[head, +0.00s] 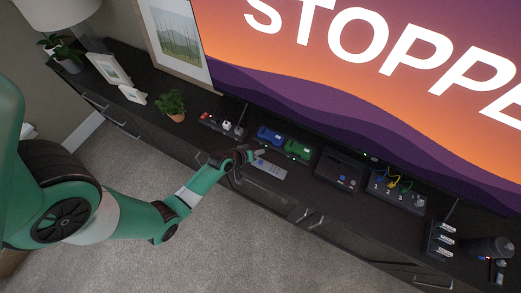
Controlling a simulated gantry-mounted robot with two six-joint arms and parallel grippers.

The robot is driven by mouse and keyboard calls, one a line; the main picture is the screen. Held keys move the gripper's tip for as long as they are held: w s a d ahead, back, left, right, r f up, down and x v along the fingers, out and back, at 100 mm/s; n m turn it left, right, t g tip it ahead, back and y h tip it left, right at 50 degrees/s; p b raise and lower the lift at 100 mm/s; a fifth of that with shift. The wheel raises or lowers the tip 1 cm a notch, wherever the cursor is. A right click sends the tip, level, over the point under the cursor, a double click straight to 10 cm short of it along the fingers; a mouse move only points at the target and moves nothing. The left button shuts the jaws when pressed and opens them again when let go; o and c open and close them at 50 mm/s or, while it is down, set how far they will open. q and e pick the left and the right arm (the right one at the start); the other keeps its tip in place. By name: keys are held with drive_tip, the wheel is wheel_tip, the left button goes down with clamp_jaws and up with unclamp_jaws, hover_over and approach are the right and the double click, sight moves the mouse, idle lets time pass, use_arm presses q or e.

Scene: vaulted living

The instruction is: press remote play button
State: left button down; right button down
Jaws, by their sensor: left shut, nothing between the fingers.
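A grey remote (270,169) lies flat on the dark media console (210,140), near its front edge. My left gripper (256,155) is shut and empty. Its tip is just above or at the left end of the remote; I cannot tell whether it touches. The buttons on the remote are too small to make out, and the gripper covers part of that end. The large TV screen (330,70) shows white letters reading "STOPPE", cut off at the right edge. My right gripper is not in view.
A blue toy car (270,136) and a green one (298,150) stand behind the remote. A switch panel (222,125), a potted plant (172,104), a dark box (338,171) and a cable panel (397,192) also sit on the console. Carpet (240,240) lies in front.

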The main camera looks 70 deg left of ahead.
sight(260, 162)
use_arm(q)
wheel_tip(260, 162, down, 8)
drive_tip(key=b, duration=0.7)
drive_tip(key=shift+r, duration=0.1)
drive_tip(key=shift+f+b, duration=0.35)
drive_tip(key=shift+b, duration=0.05)
idle(1.2)
drive_tip(key=shift+f, duration=0.4)
drive_tip(key=shift+f+b, duration=0.4)
drive_tip(key=shift+b, duration=0.15)
drive_tip(key=shift+r, duration=0.15)
idle(0.4)
drive_tip(key=shift+r+p, duration=0.7)
drive_tip(key=shift+p, duration=0.15)
